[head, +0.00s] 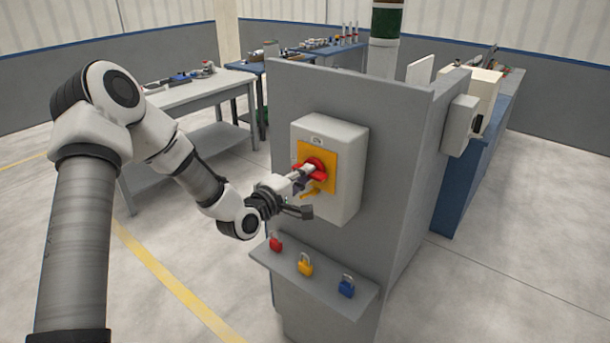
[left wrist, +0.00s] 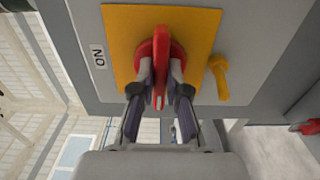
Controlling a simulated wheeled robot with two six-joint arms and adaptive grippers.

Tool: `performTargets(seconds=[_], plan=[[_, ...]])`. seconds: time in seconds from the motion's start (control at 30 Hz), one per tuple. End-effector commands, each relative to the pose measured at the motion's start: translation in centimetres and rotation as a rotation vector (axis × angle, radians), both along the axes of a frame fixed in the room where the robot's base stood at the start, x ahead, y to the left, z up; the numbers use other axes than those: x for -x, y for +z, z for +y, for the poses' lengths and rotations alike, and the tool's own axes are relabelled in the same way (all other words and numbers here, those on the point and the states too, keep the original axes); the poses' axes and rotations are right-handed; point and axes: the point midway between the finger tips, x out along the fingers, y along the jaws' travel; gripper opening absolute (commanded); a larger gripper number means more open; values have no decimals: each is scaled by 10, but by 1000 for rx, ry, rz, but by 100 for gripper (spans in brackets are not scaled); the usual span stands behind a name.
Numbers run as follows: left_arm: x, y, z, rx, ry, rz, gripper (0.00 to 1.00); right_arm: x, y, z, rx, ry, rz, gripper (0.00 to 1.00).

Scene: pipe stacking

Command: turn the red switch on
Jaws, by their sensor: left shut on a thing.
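The red switch (head: 316,166) is a rotary knob on a yellow plate (head: 329,181), on the front of a white box (head: 347,143) fixed to a grey panel. My left gripper (head: 305,176) is at the knob in the head view. In the left wrist view, its two fingers are shut on the red switch handle (left wrist: 161,55), one on each side. The label "ON" (left wrist: 99,57) shows beside the yellow plate, to the left of the handle. The handle points roughly up and down in that view. My right gripper is in neither view.
A small yellow tab (left wrist: 219,78) sticks out beside the handle. Below the box, a grey shelf (head: 333,302) holds red (head: 275,243), yellow (head: 305,266) and blue (head: 346,287) padlocks. A workbench (head: 205,93) stands behind my left arm. Open floor lies at the left.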

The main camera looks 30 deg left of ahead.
Motion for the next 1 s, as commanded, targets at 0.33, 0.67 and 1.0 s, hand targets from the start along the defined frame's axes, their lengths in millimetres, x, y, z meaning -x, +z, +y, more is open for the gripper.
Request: performTargets(seconds=[0.33,0.67,1.0], plan=[[-1,0,1,-78,3,-10,0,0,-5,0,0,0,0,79],[-1,0,1,-319,4,-31,0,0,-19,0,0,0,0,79],[-1,2,2,-639,7,-58,0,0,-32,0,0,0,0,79]])
